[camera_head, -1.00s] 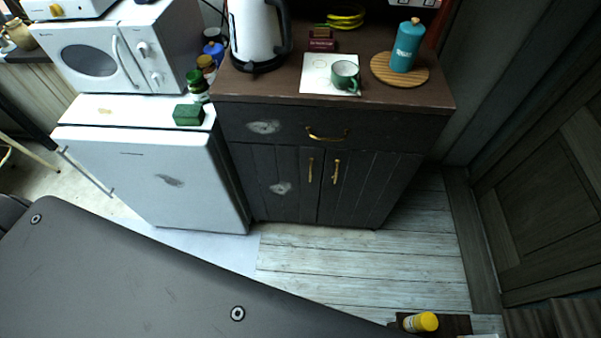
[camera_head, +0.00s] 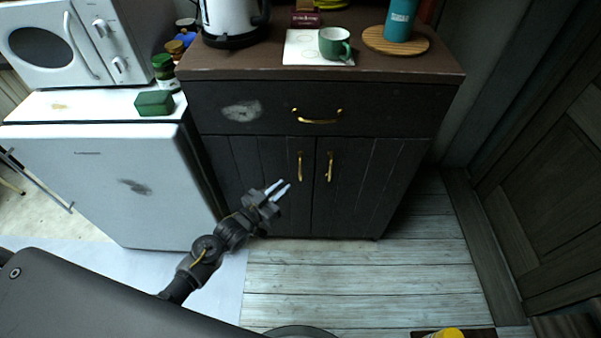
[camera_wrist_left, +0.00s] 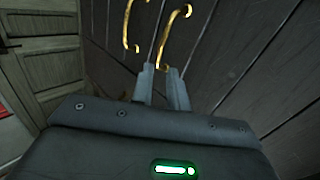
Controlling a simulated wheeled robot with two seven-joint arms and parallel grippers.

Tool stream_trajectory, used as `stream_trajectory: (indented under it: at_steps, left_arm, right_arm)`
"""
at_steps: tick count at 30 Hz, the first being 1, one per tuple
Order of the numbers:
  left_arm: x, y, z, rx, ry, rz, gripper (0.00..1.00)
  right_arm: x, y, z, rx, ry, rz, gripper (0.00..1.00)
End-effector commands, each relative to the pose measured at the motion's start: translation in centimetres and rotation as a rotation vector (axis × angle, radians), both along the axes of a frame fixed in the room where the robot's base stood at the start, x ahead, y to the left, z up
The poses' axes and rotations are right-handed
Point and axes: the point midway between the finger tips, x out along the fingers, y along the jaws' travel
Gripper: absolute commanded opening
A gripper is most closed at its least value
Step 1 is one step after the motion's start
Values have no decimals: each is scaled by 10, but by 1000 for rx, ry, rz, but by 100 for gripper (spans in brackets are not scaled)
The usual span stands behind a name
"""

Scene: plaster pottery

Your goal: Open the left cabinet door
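The dark cabinet has a left door (camera_head: 262,185) with a vertical gold handle (camera_head: 300,166) near its right edge; the door is shut. The right door (camera_head: 365,190) beside it has its own gold handle (camera_head: 330,167) and is also shut. My left gripper (camera_head: 279,188) is in front of the left door, a little left of and below its handle, empty and apart from it. Its two fingers are parted by a narrow gap. In the left wrist view the fingers (camera_wrist_left: 161,78) point toward a gold handle (camera_wrist_left: 174,35), with another handle (camera_wrist_left: 131,25) to its left. My right gripper is out of view.
A drawer with a gold handle (camera_head: 317,117) is above the doors. A kettle (camera_head: 232,18), a green mug (camera_head: 334,43) and a teal bottle (camera_head: 400,18) stand on top. A white fridge (camera_head: 110,185) stands at the left. The floor (camera_head: 330,275) before the cabinet is clear.

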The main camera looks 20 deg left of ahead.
Motion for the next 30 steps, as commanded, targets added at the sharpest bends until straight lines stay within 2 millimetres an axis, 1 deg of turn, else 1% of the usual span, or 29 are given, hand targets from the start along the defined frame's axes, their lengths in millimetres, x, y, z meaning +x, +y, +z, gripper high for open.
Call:
stream_trajectory:
  at_steps: [1, 9, 15, 21, 28, 30]
  left_arm:
    - [8, -4, 1, -2, -1, 0, 16]
    - [54, -25, -1, 0, 1, 1, 16]
    - [78, -36, -1, 0, 1, 1, 16]
    - [86, -39, -1, 2, 1, 1, 16]
    - [86, -39, -1, 1, 2, 1, 16]
    - [86, -39, -1, 1, 2, 1, 7]
  right_arm:
    - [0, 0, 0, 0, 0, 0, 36]
    - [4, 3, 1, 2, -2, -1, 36]
    - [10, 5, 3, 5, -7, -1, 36]
    - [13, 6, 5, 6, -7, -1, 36]
    - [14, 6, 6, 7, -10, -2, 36]
    - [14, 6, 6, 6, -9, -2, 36]
